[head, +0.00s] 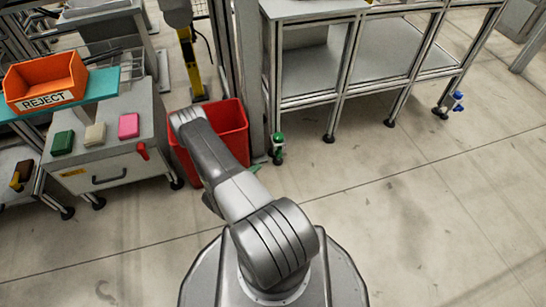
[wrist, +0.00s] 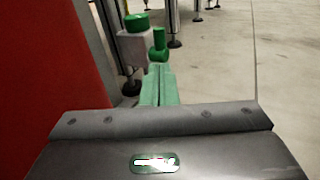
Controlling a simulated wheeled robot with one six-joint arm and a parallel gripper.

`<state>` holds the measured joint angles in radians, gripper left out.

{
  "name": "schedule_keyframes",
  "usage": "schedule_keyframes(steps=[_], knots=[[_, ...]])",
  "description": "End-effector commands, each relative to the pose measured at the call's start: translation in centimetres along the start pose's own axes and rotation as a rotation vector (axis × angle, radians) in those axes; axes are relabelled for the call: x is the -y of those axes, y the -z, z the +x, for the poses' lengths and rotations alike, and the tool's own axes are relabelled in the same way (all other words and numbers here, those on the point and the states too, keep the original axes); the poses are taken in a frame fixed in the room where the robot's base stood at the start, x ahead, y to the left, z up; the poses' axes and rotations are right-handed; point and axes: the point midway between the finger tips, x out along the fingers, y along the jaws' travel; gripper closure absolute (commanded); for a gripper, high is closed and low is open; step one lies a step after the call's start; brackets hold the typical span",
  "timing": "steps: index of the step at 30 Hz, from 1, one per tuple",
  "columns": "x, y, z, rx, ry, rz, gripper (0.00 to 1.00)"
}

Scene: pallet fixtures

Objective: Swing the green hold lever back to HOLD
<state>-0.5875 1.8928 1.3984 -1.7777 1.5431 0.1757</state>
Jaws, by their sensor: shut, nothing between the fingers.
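The green hold lever (head: 277,143) is low down by a leg of the grey workbench, just right of the red bin. In the wrist view it shows as an upright green handle with a rounded base (wrist: 159,44), beside a grey block with a green cap (wrist: 137,22). My gripper (wrist: 158,70) has green fingers shut together with nothing between them. The fingertips point at the lever's rounded base and appear very close to it; I cannot tell if they touch. In the head view my arm hides most of the gripper; a green fingertip (head: 255,169) shows left of the lever.
A red bin (head: 231,128) stands close to my arm and fills the left of the wrist view. A cabinet (head: 100,165) with coloured blocks and a red lever (head: 142,150) is at left. A blue lever (head: 457,96) is far right. The floor at right is clear.

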Motion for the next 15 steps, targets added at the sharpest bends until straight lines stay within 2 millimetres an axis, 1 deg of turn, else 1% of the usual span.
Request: schedule_keyframes(steps=[1, 15], knots=[[0.1, 0.2, 0.9, 0.001, 0.004, 0.001, 1.0], [0.1, 0.3, 8.2, 0.001, 0.004, 0.002, 1.0]])
